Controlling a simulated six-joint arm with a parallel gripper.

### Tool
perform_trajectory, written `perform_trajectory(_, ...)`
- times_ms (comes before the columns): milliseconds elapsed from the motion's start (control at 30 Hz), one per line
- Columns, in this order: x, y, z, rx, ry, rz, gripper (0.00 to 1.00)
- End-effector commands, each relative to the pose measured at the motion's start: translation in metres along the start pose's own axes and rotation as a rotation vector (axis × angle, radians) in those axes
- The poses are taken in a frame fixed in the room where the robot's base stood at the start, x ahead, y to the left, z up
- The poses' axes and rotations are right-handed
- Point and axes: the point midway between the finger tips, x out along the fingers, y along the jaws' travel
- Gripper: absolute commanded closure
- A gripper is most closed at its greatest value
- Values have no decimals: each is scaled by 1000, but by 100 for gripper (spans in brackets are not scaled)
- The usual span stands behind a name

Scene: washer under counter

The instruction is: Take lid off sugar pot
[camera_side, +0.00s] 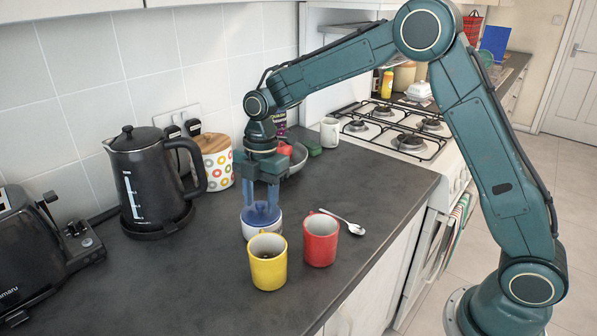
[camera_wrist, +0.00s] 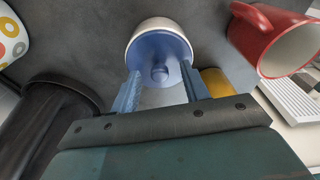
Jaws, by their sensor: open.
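The sugar pot (camera_side: 262,229) is a small white pot on the dark counter, behind the yellow mug. Its blue lid (camera_side: 260,213) is on top, with a round knob at the centre. In the wrist view the lid (camera_wrist: 158,48) and the pot's white rim (camera_wrist: 146,25) show ahead of the fingers. My gripper (camera_side: 261,207) points down over the pot. Its blue fingers are apart, one to each side of the lid's knob, and nothing is held between them. In the wrist view my gripper (camera_wrist: 160,85) is also open. Whether a finger touches the lid I cannot tell.
A yellow mug (camera_side: 268,266) and a red mug (camera_side: 321,241) stand close in front, with a spoon (camera_side: 345,221) beside them. A black kettle (camera_side: 148,185) and a dotted canister (camera_side: 215,164) stand at left. The counter (camera_side: 385,185) is clear to the right.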

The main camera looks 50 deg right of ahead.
Motion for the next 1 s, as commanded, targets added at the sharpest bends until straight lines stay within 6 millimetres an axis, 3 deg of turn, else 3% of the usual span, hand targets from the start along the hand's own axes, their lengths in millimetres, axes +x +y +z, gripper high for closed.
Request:
perform_trajectory(33,0,0,0,0,0,0,56)
perform_trajectory(267,0,0,0,0,0,0,100)
perform_trajectory(667,-5,0,0,0,0,2,100)
perform_trajectory(1000,-42,1,-5,-1,0,4,100)
